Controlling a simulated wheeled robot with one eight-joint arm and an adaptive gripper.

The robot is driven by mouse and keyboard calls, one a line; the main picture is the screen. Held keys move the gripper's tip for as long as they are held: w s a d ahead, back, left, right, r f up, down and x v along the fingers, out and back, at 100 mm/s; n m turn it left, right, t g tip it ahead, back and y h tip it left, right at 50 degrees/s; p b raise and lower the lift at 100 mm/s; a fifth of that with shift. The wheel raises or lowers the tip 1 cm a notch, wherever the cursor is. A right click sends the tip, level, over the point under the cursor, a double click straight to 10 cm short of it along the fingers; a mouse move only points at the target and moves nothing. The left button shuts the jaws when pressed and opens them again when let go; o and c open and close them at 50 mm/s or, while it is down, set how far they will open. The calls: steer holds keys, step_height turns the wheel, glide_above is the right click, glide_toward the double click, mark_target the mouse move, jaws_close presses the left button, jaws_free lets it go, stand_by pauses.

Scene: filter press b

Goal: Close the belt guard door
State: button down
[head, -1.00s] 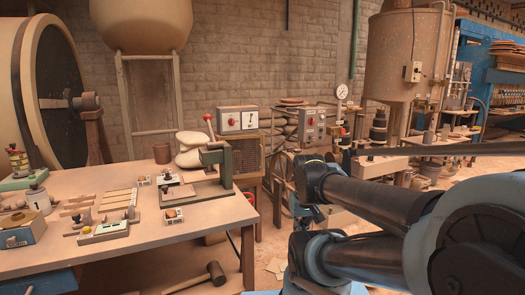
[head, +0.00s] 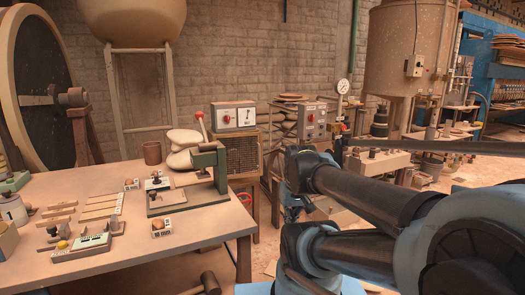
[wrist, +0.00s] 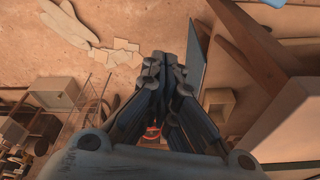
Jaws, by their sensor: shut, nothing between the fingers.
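My gripper (wrist: 164,64) is shut and empty in the wrist view, its dark fingers together above the floor. In the head view, the arm reaches in from the right and its end is beside the table's right edge, partly hidden by its own links. A brown box with a mesh face (head: 238,152) stands behind the table; I cannot tell whether it is the belt guard or where its door is. A thin blue-grey panel (wrist: 196,58) shows just right of the fingers in the wrist view; I cannot tell what it belongs to or whether it is touched.
The wooden table (head: 190,240) fills the left front, with a green press (head: 208,168), tools and small boxes. A mallet (head: 208,284) lies low by its front. A tank (head: 405,60) and benches stand at the right. Bare floor (wrist: 125,20) shows in the wrist view.

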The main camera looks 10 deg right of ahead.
steer(key=w+a+r+n+t+y, duration=0.1)
steer(key=w+a+r+t+y, duration=0.2)
steer(key=w, duration=0.9)
steer(key=w+a+r+n+t+y, duration=0.1)
steer(key=w+a+r+n+t, duration=0.2)
steer(key=w, duration=0.9)
steer(key=w+a+r+t+y, duration=0.25)
steer(key=w+r, duration=0.25)
steer(key=w, duration=0.7)
steer(key=w+d+f+m+t+h, duration=0.25)
steer(key=w+d+f, duration=0.25)
steer(key=w, duration=0.6)
steer(key=w+d+f+m+t+h, duration=0.15)
steer(key=w+d+f+t, duration=0.35)
steer(key=w, duration=0.6)
steer(key=w+a+r+n, duration=0.1)
steer(key=w, duration=1.2)
steer(key=shift+w+g, duration=0.2)
steer(key=shift+g, duration=0.2)
steer(key=shift+a, duration=0.1)
